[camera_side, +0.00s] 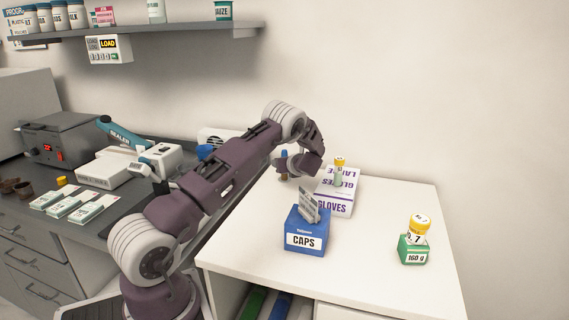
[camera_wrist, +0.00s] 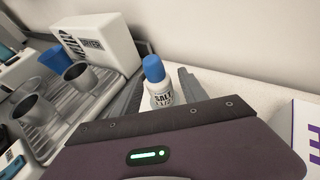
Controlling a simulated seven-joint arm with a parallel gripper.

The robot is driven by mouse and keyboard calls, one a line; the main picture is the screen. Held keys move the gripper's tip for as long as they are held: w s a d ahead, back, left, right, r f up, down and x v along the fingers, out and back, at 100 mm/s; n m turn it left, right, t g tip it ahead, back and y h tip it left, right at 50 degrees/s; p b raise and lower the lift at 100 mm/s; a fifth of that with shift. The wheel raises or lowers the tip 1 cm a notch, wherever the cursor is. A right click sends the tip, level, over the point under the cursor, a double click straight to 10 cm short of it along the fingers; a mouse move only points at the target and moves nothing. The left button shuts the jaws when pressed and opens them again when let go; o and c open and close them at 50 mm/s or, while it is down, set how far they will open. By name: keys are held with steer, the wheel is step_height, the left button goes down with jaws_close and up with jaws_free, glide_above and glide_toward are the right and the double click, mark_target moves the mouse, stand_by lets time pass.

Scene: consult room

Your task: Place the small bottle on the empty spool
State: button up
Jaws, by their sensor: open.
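A small white bottle with a blue cap and a "SALT" label (camera_wrist: 161,92) stands upright just beyond my gripper's body in the wrist view. Its blue cap (camera_side: 284,154) shows beside my gripper (camera_side: 285,169) in the side view. I cannot tell whether the fingers touch the bottle. Two other small bottles have yellow caps: one on the gloves box (camera_side: 339,169) and one on the green "160 g" box (camera_side: 418,229). I cannot make out a spool in either view.
The blue "CAPS" box (camera_side: 305,240) with grey pieces on top and the white gloves box (camera_side: 336,207) stand on the white table (camera_side: 370,265). The green box (camera_side: 413,252) is at the right. A dryer (camera_wrist: 97,42) and metal cups (camera_wrist: 80,76) lie left of the bottle.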

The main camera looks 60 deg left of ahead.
steer(key=shift+d+r, duration=0.25)
steer(key=s+d+r+n+h, duration=0.1)
steer(key=s+d+r+n, duration=0.25)
steer(key=d, duration=0.35)
steer(key=s+d+r+n+h, duration=0.2)
steer(key=s+d+r, duration=0.1)
steer(key=d+r, duration=0.3)
steer(key=s+d+r+n+h, duration=0.1)
steer(key=s+d+r+n, duration=0.25)
steer(key=d, duration=0.55)
steer(key=s+d+r+n+t+h, duration=0.1)
steer(key=s+d+n+h, duration=0.3)
steer(key=s+d, duration=0.6)
steer(key=s+d+r+n+t+h, duration=0.2)
steer(key=s+d+r+n+h, duration=0.2)
steer(key=s+d, duration=0.7)
steer(key=d+n+h, duration=0.1)
steer(key=d+n, duration=0.1)
steer(key=d, duration=0.3)
steer(key=shift+s+d+r+n, duration=0.15)
steer(key=shift+d+n, duration=0.05)
steer(key=shift+n, duration=0.2)
